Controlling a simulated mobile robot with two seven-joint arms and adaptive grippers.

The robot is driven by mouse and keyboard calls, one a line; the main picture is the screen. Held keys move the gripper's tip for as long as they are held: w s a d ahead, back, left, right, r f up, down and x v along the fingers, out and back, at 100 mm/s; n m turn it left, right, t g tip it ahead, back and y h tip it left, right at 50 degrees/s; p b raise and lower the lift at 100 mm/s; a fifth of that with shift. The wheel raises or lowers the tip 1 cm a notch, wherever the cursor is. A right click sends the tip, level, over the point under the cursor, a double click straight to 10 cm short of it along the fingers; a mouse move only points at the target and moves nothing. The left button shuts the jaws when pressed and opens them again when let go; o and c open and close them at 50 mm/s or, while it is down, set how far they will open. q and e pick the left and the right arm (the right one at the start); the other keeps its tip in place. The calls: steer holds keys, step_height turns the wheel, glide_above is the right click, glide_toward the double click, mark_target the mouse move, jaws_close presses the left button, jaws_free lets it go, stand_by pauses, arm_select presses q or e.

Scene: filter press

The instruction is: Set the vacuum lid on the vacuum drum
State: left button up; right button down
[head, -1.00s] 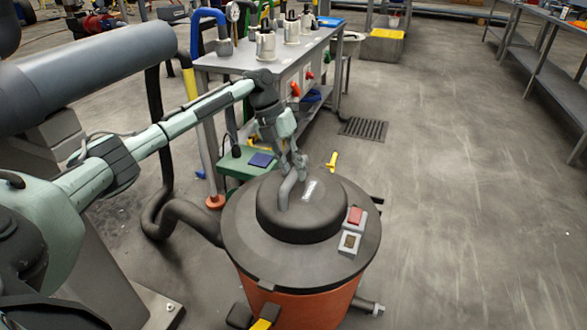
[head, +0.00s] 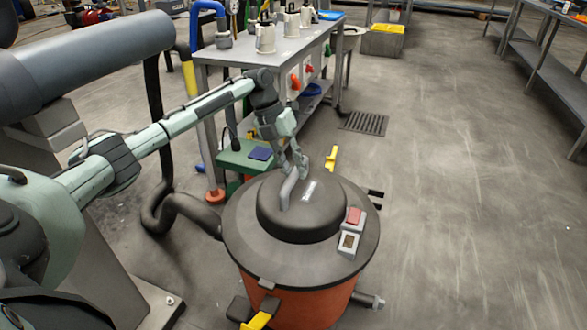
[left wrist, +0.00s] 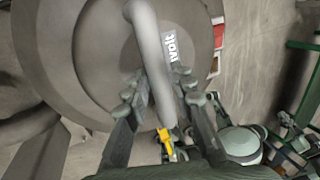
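The vacuum lid (head: 331,249) is a wide dark grey disc with a raised dome, a bent grey handle and a small switch box. It also shows in the left wrist view (left wrist: 75,60). It is over the orange vacuum drum (head: 296,303), whose top rim it hides. I cannot tell whether it touches the rim. My left gripper (head: 294,170) is at the handle. In the left wrist view, its fingers (left wrist: 160,95) lie close on both sides of the handle and appear shut on it. Yellow latches show behind (head: 331,158) and in front (head: 257,320). My right gripper is not in view.
A grey workbench (head: 240,56) with several metal canisters stands behind the drum. A green case (head: 236,158) is at its near left. A dark hose (head: 190,210) runs along the drum's left side. The floor to the right, around a drain grate (head: 365,122), is clear.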

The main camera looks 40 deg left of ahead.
arm_select(q)
steer(key=o, duration=0.4)
steer(key=shift+r, duration=0.15)
steer(key=shift+s+f, duration=0.1)
steer(key=shift+f, duration=0.2)
steer(key=v, duration=1.2)
steer(key=shift+r, duration=0.25)
